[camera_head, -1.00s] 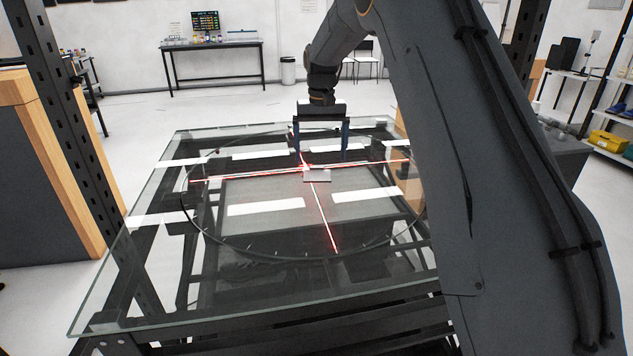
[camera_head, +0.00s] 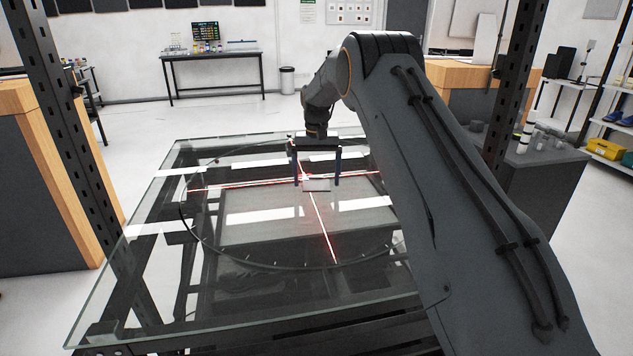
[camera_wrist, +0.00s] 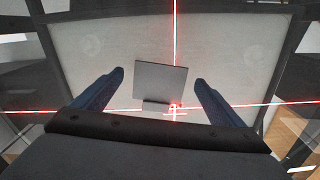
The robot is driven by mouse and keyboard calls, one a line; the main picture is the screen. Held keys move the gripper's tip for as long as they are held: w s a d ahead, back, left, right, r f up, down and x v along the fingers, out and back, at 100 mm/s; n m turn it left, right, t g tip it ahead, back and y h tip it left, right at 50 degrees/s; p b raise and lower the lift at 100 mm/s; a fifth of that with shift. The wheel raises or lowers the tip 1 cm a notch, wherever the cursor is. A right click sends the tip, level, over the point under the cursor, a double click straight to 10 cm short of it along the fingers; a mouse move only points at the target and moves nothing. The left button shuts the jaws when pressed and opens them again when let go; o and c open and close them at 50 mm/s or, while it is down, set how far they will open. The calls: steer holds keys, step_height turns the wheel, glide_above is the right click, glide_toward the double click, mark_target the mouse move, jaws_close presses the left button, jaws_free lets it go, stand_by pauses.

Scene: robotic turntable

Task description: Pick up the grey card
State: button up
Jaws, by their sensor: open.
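The grey card (camera_head: 317,185) lies on the glass turntable (camera_head: 250,262), close to where the red laser lines cross. In the wrist view the card (camera_wrist: 160,82) is a flat grey square with a small raised strip at its lower edge. My gripper (camera_head: 317,184) is open, with its fingers pointing down over the card. In the wrist view my gripper's two dark blue fingers (camera_wrist: 160,76) stand wide apart, one on each side of the card, with a gap on both sides. I cannot tell how high the fingertips are above the glass.
The red laser lines (camera_head: 322,222) cross on the table. The glass top is otherwise clear. Dark perforated posts rise at the left (camera_head: 68,120) and right (camera_head: 512,90). A wooden-sided cabinet (camera_head: 50,190) stands at the left, and a grey cabinet (camera_head: 545,185) at the right.

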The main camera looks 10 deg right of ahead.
steer(key=shift+f, duration=0.5)
steer(key=shift+f, duration=0.1)
steer(key=shift+c, duration=0.4)
steer(key=c, duration=1.1)
